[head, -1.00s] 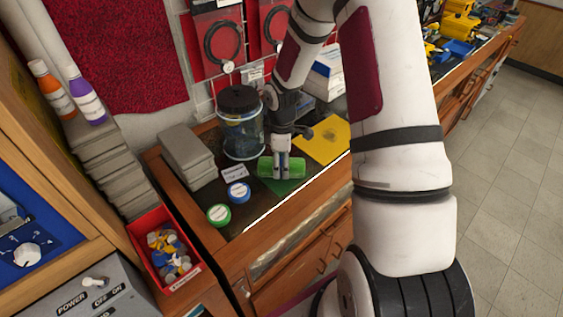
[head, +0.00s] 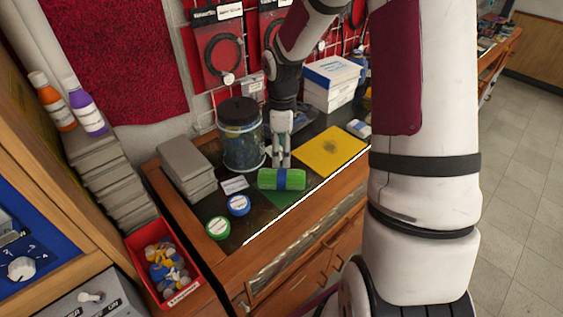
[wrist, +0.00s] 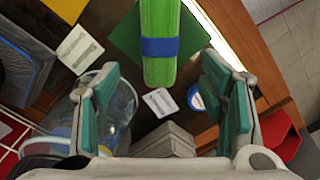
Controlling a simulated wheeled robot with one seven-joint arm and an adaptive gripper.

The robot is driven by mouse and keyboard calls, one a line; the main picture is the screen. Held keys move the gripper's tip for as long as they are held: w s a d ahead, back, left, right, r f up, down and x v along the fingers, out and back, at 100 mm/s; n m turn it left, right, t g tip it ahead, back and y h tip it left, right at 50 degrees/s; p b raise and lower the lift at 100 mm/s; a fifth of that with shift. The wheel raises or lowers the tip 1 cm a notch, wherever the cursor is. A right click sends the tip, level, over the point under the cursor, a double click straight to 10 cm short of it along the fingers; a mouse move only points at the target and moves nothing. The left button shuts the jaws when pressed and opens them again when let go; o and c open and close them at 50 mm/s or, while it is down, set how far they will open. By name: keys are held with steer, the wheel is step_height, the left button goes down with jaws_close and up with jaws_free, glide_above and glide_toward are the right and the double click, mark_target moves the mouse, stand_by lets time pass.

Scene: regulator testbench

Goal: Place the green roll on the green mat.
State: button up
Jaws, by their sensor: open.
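The green roll (head: 268,179) with a blue band lies on its side over the dark green mat (head: 284,199) on the bench top. In the wrist view the roll (wrist: 160,20) crosses the mat (wrist: 125,38), with mat showing on both sides. Its near end seems to reach past the mat's edge; contact underneath is hidden. My gripper (head: 281,160) is just above and behind the roll in the head view.
A glass jar with a black lid (head: 243,140) stands close left of my gripper. A yellow mat (head: 330,152) lies to the right. Blue (head: 238,205) and green (head: 218,228) round tins sit at front left. Grey stacked blocks (head: 187,165) and white boxes (head: 332,82) stand behind.

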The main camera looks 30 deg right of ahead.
steer(key=s+a+r+m+t+h, duration=0.1)
steer(key=s+a+r+m, duration=0.25)
steer(key=r, duration=0.55)
steer(key=s+a+r+m+t+h, duration=0.1)
steer(key=s+a+r+m, duration=0.15)
steer(key=s+r, duration=0.4)
steer(key=s+a+r+m+t+y, duration=0.2)
steer(key=s+a+r+m, duration=0.3)
steer(key=s+r, duration=0.3)
steer(key=shift+s+a+r+t, duration=0.15)
steer(key=shift+s+a+t, duration=0.55)
steer(key=shift+s, duration=1.35)
steer(key=shift+d, duration=0.2)
